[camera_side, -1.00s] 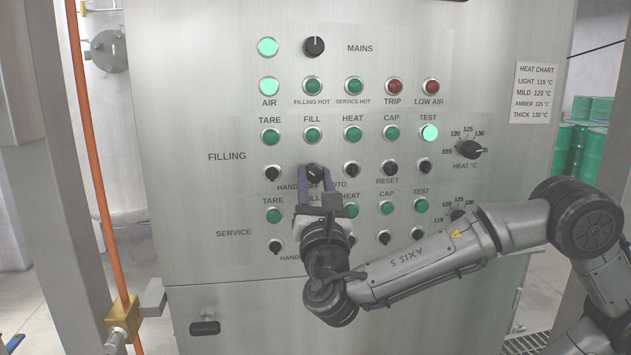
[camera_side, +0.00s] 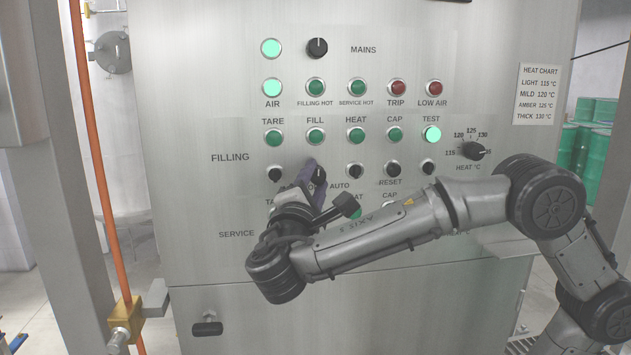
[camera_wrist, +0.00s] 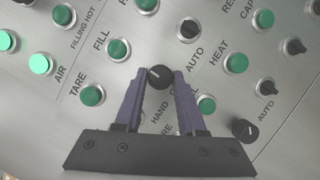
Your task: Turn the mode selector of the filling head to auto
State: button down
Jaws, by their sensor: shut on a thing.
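The filling mode selector is a black round knob (camera_side: 319,173) with a white pointer mark, in the filling row below the FILL button. Its HAND and OFF lettering is partly covered by my gripper in the side view; AUTO shows at its right. My gripper (camera_wrist: 159,78) has its two purple fingers shut on this knob, one on each side. In the wrist view the knob's white mark points to the upper left, and AUTO and HAND lettering shows nearby. In the side view my gripper (camera_side: 314,182) is tilted, with my wrist down and left of the knob.
The steel panel carries several buttons and knobs around the selector, with a small black knob (camera_side: 356,171) close at its right. A HEAT knob (camera_side: 472,151) sits further right. My arm covers much of the service row. An orange pipe (camera_side: 98,190) stands at the left.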

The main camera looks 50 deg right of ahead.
jog(key=m+g+y, duration=0.1)
jog(key=m, duration=0.2)
jog(key=shift+r+m, duration=0.15)
jog(key=shift+m, duration=0.25)
jog(key=shift+m+g+y, duration=0.3)
jog(key=shift+m+y, duration=0.4)
jog(key=shift+m, duration=1)
jog(key=shift+r, duration=0.1)
jog(key=c, duration=0.5)
grip_release()
jog(key=v, duration=0.7)
jog(key=shift+a, duration=0.3)
